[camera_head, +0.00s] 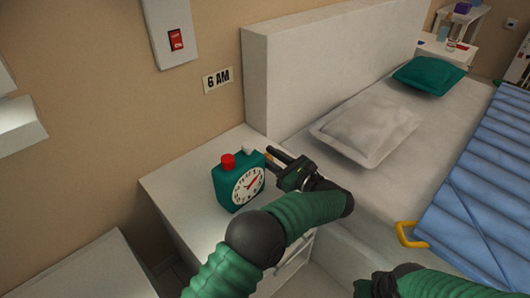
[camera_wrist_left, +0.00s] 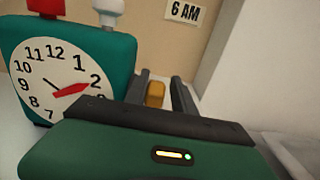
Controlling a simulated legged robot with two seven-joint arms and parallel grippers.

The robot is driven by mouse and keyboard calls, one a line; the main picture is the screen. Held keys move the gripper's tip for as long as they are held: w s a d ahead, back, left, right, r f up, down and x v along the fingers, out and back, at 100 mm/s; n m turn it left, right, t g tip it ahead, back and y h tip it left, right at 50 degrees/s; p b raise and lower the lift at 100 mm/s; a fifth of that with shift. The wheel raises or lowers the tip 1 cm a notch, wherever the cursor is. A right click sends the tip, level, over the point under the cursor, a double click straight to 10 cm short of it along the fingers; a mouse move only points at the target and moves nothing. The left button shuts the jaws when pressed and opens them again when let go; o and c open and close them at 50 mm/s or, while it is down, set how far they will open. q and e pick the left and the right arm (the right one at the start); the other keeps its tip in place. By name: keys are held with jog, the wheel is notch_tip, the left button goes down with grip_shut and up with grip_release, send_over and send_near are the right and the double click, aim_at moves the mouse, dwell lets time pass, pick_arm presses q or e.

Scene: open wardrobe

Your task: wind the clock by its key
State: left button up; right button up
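A teal alarm clock (camera_head: 228,196) stands on the white nightstand, with a white dial, a red button and a white knob on top. The left wrist view shows part of the clock (camera_wrist_left: 112,68), with a red hand pointing near 2. An orange-yellow key (camera_wrist_left: 154,95) shows between the fingers of my left gripper (camera_wrist_left: 162,92); its joint with the clock is hidden. My left gripper (camera_head: 275,157) is at the clock's right side. Its fingers are apart, with a gap right of the key. My right gripper (camera_head: 370,287) is partly visible at the bottom edge; its fingers are unclear.
The white nightstand (camera_head: 180,190) stands against the wall beside a bed with a pale headboard (camera_head: 330,55) and grey pillow (camera_head: 368,127). A "6 AM" sign (camera_head: 218,80) and a red switch (camera_head: 176,40) are on the wall. A blue ribbed cover (camera_head: 490,170) lies on the bed.

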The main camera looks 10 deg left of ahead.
pick_arm(q)
jog(key=shift+c, duration=0.8)
jog(key=shift+a, duration=0.15)
jog(key=shift+c, duration=1.1)
jog(key=shift+a, duration=0.3)
grip_shut()
jog(key=shift+d, duration=0.15)
jog(key=shift+h, duration=0.3)
